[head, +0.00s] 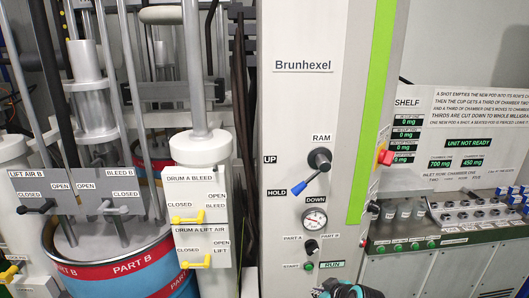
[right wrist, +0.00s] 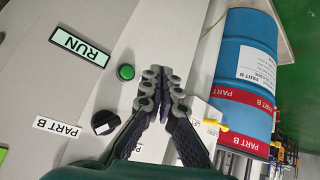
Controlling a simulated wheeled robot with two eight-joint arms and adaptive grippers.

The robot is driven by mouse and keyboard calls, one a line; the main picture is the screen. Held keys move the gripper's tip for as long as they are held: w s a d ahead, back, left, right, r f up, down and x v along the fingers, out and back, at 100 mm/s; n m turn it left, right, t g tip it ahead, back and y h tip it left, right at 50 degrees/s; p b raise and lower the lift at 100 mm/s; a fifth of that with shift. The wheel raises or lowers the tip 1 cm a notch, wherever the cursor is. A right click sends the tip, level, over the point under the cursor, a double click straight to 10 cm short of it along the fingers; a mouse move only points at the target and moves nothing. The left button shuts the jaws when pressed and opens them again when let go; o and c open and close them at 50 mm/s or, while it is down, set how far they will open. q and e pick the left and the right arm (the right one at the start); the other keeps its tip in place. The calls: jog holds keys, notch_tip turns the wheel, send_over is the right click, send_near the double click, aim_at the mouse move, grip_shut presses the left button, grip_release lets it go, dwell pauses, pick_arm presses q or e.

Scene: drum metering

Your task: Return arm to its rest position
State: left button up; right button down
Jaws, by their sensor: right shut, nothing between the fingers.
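My right gripper (head: 346,289) shows at the bottom edge of the head view, in front of the Brunhexel cabinet (head: 290,120), below its START and RUN labels. Only its top is in that picture. In the right wrist view its two dark fingers (right wrist: 163,74) are together with nothing between them. A green button (right wrist: 126,72) and a black selector knob (right wrist: 106,122) lie to the left of the fingers in that view. I cannot tell whether the fingers touch the panel. My left gripper is not in view.
The RAM lever (head: 304,185) with its blue tip and a gauge (head: 314,219) are on the cabinet above my right gripper. A PART B drum (head: 130,272) and yellow valve handles (head: 188,219) stand to the left. A counter with small cups (head: 404,212) is to the right.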

jog(key=s+r+m+h, duration=0.1)
jog(key=s+r+m, duration=0.1)
jog(key=s, duration=0.8)
jog(key=s+r+m+g+h, duration=0.1)
jog(key=s+r+m, duration=0.2)
jog(key=s, duration=0.7)
jog(key=shift+s+d+m+h, duration=0.2)
jog(key=shift+s+m+h, duration=0.2)
jog(key=shift+m, duration=0.4)
jog(key=shift+w, duration=0.1)
